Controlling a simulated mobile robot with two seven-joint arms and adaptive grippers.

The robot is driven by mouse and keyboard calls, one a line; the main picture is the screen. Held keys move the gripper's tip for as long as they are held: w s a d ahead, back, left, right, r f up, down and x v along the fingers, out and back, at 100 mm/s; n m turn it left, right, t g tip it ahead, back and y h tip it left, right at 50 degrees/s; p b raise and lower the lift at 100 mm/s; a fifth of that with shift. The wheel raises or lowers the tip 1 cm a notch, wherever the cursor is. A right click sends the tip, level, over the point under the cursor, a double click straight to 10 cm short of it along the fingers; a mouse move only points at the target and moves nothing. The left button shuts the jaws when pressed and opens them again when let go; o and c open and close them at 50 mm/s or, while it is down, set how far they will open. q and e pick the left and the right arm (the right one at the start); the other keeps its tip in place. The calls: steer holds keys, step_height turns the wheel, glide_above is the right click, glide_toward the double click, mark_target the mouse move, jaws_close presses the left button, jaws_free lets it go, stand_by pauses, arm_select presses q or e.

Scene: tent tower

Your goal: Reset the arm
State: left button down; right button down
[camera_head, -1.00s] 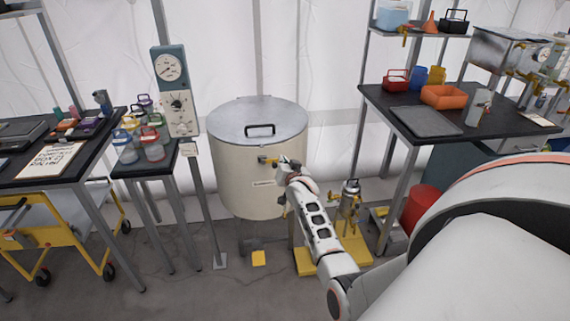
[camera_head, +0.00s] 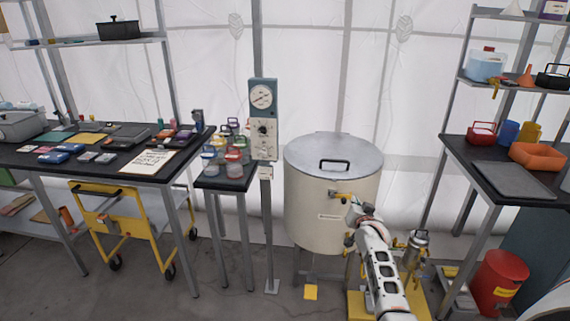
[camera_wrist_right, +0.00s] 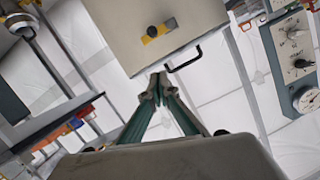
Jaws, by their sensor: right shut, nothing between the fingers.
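My right arm (camera_head: 380,265) reaches up from the lower right in the head view. Its gripper (camera_head: 353,212) is in front of the cream tank (camera_head: 310,205), just below and right of the brass tap (camera_head: 338,194) on the tank's front. In the right wrist view, which is tipped over, the green-grey fingers (camera_wrist_right: 157,86) meet at their tips with nothing between them. The tank (camera_wrist_right: 120,25), its yellow tap (camera_wrist_right: 158,30) and its black lid handle (camera_wrist_right: 185,59) show beyond the tips. My left gripper is in neither view.
A gauge post (camera_head: 263,120) and a small table of jars (camera_head: 228,183) stand left of the tank. A metal canister (camera_head: 417,245) is close right of my arm. A dark right table (camera_head: 470,170) and red bin (camera_head: 500,275) stand further right.

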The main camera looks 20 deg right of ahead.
steer(key=s+a+f+n+y, duration=0.4)
steer(key=s+a+f+n, duration=0.4)
steer(key=s+a+f, duration=0.75)
steer(key=s+a+f+n+g+y, duration=0.1)
steer(key=s+a+f+n+y, duration=0.1)
steer(key=s+a, duration=0.7)
steer(key=s+a+f+n+g+y, duration=0.2)
steer(key=s+a, duration=0.7)
steer(key=s, duration=0.6)
steer(key=shift+a+n+y, duration=0.25)
steer(key=shift+n+y, duration=0.15)
